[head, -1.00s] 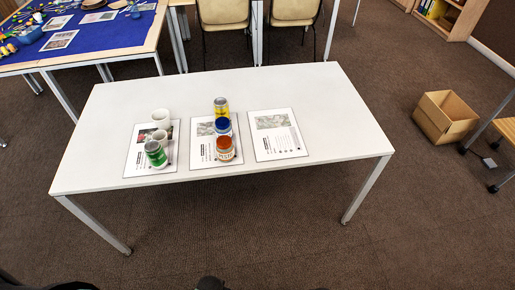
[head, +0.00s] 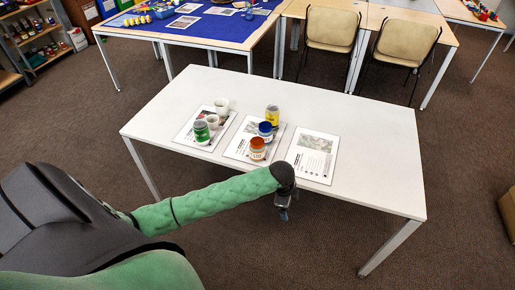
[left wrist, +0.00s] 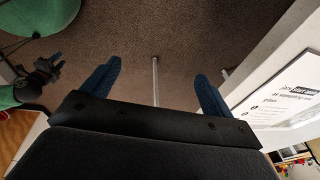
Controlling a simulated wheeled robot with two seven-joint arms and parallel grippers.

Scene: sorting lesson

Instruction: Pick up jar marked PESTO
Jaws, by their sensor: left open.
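Several jars stand on printed sheets on the white table in the head view. A green jar (head: 201,132) stands on the left sheet. A yellow jar (head: 272,115), a blue-lidded jar (head: 265,131) and an orange-lidded jar (head: 257,149) stand in a row on the middle sheet. Their labels are too small to read, so I cannot tell which says PESTO. My left gripper (head: 283,212) is off the table's front edge, right of and nearer than the jars. Its blue fingers (left wrist: 155,85) are apart and empty in the left wrist view. My right gripper (left wrist: 45,70) appears small at that view's left.
A blue-covered table (head: 222,27) and two chairs (head: 402,45) stand behind. A cardboard box (head: 509,212) is at the right.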

